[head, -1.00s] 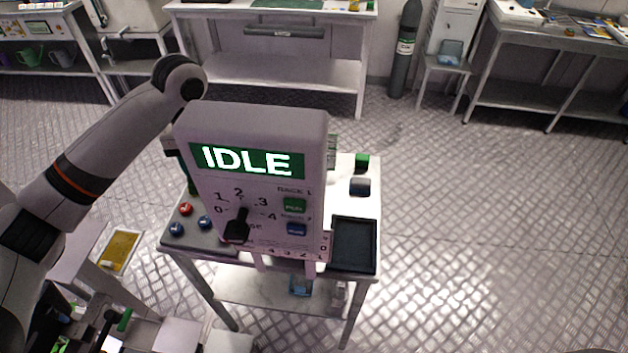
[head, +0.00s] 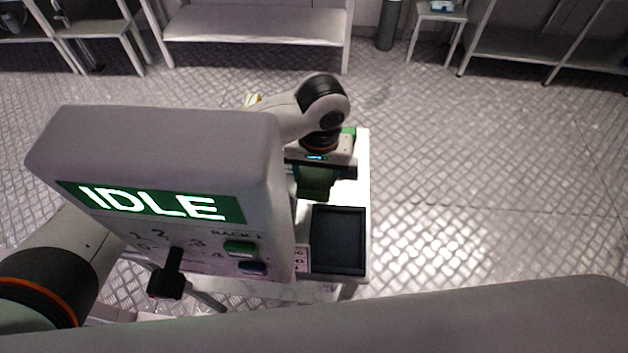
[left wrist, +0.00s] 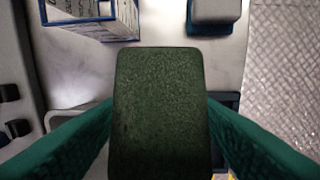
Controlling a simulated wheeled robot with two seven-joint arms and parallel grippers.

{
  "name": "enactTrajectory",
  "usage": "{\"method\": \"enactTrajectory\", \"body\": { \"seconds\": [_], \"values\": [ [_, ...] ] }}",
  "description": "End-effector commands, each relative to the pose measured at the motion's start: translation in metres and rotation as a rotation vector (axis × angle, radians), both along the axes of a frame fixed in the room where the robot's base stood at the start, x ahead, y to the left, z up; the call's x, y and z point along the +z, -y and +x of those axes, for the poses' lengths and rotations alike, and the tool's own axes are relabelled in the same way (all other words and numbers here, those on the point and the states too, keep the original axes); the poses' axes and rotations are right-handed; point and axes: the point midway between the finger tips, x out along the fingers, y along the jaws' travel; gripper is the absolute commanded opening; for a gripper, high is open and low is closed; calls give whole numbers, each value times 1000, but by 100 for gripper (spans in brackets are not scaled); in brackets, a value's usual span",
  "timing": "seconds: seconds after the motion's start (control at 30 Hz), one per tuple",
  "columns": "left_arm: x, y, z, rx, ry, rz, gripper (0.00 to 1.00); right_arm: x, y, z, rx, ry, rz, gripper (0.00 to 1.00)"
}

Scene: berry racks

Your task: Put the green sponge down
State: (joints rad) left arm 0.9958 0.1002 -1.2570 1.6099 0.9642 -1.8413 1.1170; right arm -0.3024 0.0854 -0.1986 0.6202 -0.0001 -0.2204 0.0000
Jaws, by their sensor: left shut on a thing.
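The green sponge (left wrist: 160,110) fills the middle of the left wrist view as a dark green, rounded block. The green fingers of my left gripper (left wrist: 158,125) are shut on it, one on each side. In the head view, my left gripper (head: 315,180) reaches behind the display box and points down over the white table, just behind the black tray (head: 365,240). The sponge is hard to tell from the green fingers there. Whether its underside touches the table cannot be told. My right gripper is not in view.
The IDLE display box (head: 170,150) hides much of the table. A green-topped block (head: 349,131) shows behind my gripper. In the left wrist view, a grey-topped block (left wrist: 215,12) and a blue-and-white box (left wrist: 105,18) stand beyond the sponge. Open floor lies right of the table.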

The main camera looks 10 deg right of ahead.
Motion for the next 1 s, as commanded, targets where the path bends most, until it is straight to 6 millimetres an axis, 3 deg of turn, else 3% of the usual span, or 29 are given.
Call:
{"method": "enactTrajectory", "body": {
  "seconds": [0.13,0.4,0.77,0.8,0.93,1.0],
  "values": [
    [-13,0,0,1,0,0,20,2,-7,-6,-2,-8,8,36],
    [-47,0,1,0,1,0,20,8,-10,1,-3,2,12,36],
    [-52,0,1,1,1,0,20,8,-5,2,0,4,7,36],
    [-52,0,1,1,1,0,58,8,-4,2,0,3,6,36],
    [-52,0,1,1,1,-1,78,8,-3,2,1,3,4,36],
    [-52,0,1,1,1,-1,78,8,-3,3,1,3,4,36]
  ]
}}
